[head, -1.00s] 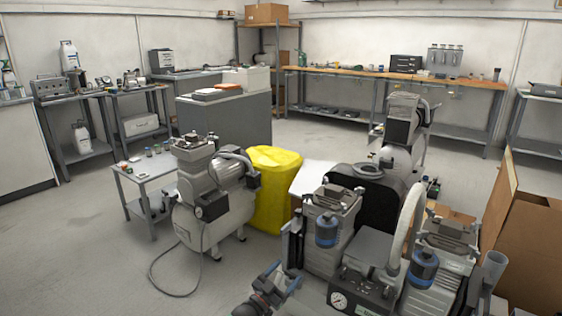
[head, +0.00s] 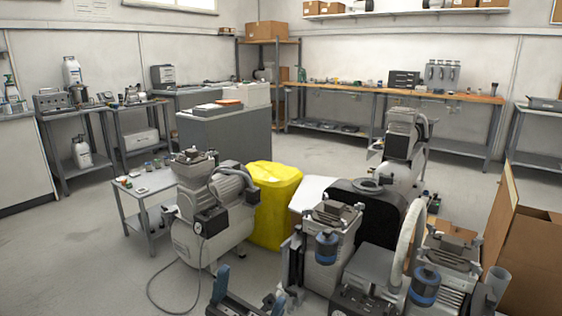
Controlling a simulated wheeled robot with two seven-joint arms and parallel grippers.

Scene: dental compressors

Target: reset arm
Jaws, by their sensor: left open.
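My left gripper (head: 248,291) shows at the bottom edge of the head view, with black and blue fingers spread apart and nothing visible between them. Most of its arm is cut off by the frame. It appears in front of the grey compressor (head: 213,212) on the left and to the left of the dental compressor unit with blue filters (head: 325,247). I cannot tell its exact distance from them. My right gripper is not in view.
A yellow bin (head: 272,207) stands behind the compressors. A low side table (head: 133,200) is at left, and an open cardboard box (head: 525,245) at right. A cable (head: 150,287) lies on the floor.

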